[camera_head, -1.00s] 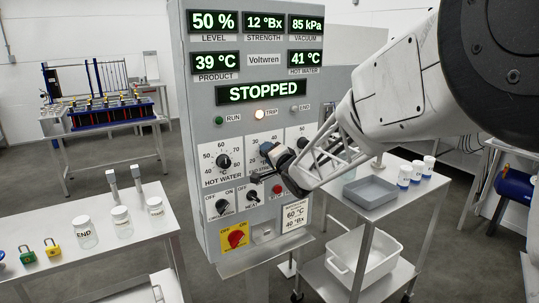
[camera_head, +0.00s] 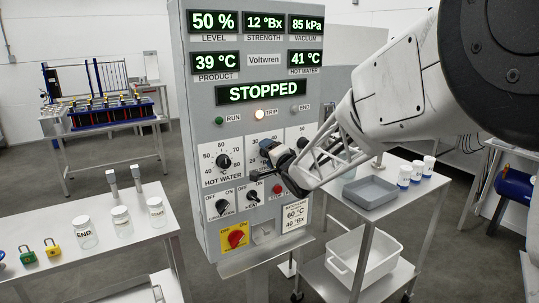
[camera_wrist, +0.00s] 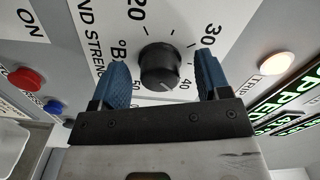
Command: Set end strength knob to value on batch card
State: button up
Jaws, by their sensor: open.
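The end strength knob (camera_wrist: 160,66) is black and round, on a white dial plate with marks from 20 to 50 °Bx. Its pale pointer line seems to lie near 40, on the side towards 50. My gripper (camera_wrist: 163,72) is open, with one blue finger on each side of the knob; I cannot tell whether either touches it. In the head view my gripper (camera_head: 268,158) covers the knob and much of its dial. The batch card (camera_head: 296,217) at the panel's lower right reads 60 °C and 40 °Bx.
The hot water knob (camera_head: 223,161) is left of my gripper, and another dial (camera_head: 302,143) is close on its right. The red stop button (camera_head: 277,189) and small switches lie just below. The display (camera_head: 262,91) reads STOPPED, and the trip lamp (camera_head: 259,114) is lit.

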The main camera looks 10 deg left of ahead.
jog(key=shift+s+d, duration=0.1)
jog(key=v, duration=0.7)
jog(key=shift+s+d, duration=0.2)
dwell(0.3)
jog(key=s+d+g+h, duration=0.1)
jog(key=s+d+h, duration=0.5)
jog(key=d, duration=0.6)
jog(key=s+d+g+h, duration=0.1)
jog(key=s+d+h, duration=0.5)
jog(key=d, duration=0.6)
jog(key=s+d+f+n+g, duration=0.1)
jog(key=s+d+g, duration=0.1)
jog(key=s, duration=0.7)
jog(key=s+d+f+n+g, duration=0.2)
jog(key=s+d+g, duration=0.1)
jog(key=s, duration=0.7)
jog(key=s+d+f+n+g, duration=0.1)
jog(key=s+d, duration=0.4)
jog(key=s, duration=0.5)
jog(key=shift+f+n+g+h, duration=0.4)
jog(key=shift+f+g, duration=0.15)
jog(key=shift+g, duration=0.55)
